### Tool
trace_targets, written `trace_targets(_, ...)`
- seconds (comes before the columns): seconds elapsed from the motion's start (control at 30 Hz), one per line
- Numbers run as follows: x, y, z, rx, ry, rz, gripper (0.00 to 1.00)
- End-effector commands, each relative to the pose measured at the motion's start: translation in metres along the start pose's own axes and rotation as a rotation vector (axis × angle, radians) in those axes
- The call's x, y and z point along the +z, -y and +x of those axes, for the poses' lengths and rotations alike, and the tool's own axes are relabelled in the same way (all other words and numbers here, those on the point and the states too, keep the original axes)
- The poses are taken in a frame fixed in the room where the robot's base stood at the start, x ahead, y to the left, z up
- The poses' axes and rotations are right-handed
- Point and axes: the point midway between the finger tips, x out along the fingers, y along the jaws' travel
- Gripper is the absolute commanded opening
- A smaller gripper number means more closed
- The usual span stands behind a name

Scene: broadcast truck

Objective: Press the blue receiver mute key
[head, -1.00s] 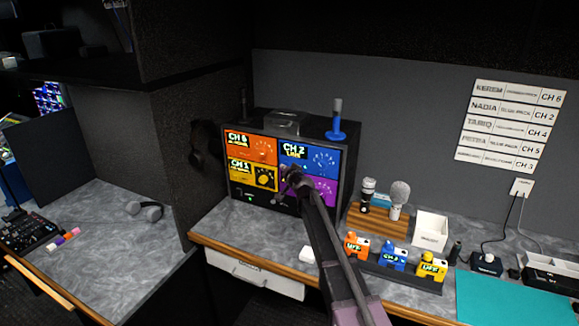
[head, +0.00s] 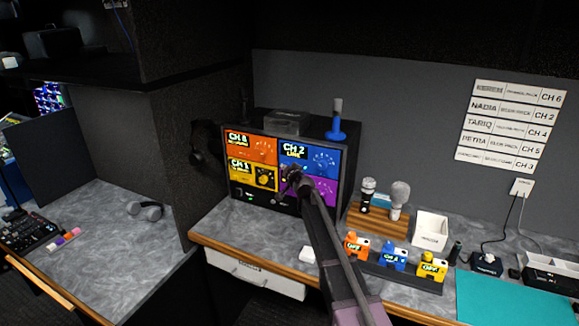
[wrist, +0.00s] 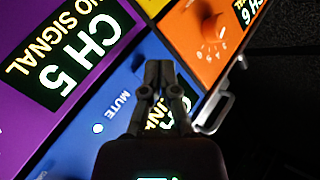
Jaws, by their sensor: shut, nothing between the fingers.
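The blue receiver (head: 317,158), labelled CH 2, is the upper right panel of the rack on the desk. In the head view my gripper (head: 288,172) is in front of the rack's centre.
Orange (head: 250,146), yellow (head: 252,175) and purple (head: 322,189) receivers adjoin the blue one. A metal rack handle (wrist: 217,115) is close to the fingers in the wrist view. A blue-based antenna (head: 336,130) stands on the rack. Microphones and coloured packs stand right of my arm.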

Motion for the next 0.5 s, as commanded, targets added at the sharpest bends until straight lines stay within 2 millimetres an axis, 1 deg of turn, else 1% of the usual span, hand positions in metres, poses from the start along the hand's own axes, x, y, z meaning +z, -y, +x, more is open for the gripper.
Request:
trace_targets(0.2, -0.0035, -0.0032, 0.0057, 0.0, 0.0, 0.0, 0.0)
trace_targets(0.5, -0.0045, -0.0042, 0.0066, 0.0, 0.0, 0.0, 0.0)
